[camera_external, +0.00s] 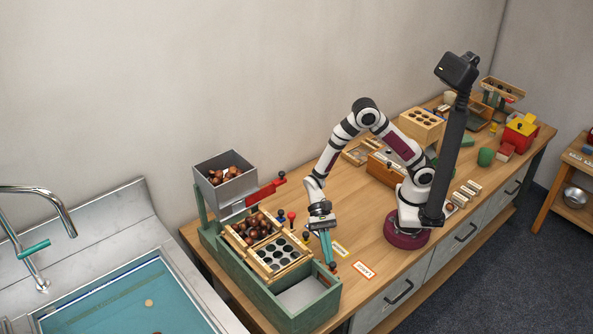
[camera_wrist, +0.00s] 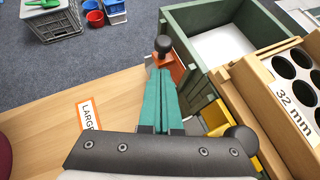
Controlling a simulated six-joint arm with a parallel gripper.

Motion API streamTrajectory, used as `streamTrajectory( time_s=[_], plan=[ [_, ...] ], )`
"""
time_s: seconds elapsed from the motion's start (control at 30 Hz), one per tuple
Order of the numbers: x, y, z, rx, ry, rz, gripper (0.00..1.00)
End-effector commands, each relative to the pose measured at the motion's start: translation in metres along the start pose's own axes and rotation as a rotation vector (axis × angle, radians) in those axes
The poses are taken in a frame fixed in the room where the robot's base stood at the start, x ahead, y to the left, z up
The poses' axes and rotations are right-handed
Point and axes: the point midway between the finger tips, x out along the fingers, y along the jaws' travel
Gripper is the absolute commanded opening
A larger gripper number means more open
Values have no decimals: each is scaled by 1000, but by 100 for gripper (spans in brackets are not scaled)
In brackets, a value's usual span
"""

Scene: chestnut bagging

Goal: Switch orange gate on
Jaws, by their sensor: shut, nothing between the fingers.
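The orange gate (camera_wrist: 177,70) shows in the wrist view as a small orange piece with a black knob (camera_wrist: 164,46), at the outer side of the green sorting box (camera_wrist: 186,22). My gripper (camera_wrist: 160,78) has its teal fingers together and empty, with the tips right beside the orange gate; I cannot tell whether they touch it. In the external view my gripper (camera_external: 328,262) points down at the box's right side. The gate itself is mostly hidden there; a small dark knob shows by the fingertips.
A sieve marked 32 mm (camera_wrist: 284,98) lies over the box. A yellow gate (camera_wrist: 246,146) with a black knob (camera_wrist: 240,139) is close to my gripper's right. A LARGE label (camera_wrist: 89,114) lies on the table to the left. A hopper (camera_external: 226,188) holds chestnuts.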

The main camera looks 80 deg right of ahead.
Motion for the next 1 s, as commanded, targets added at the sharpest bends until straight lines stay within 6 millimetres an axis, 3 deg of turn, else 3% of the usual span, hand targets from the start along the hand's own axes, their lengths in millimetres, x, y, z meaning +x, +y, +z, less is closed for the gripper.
streamTrajectory(
  time_s=[0.13,0.47,0.73,1.0],
  plan=[
    [2,0,11,0,-1,0,0],
    [2,0,13,1,-1,0,0],
    [-17,0,41,-2,-1,-2,0],
    [-19,0,44,0,-1,0,0]
  ],
)
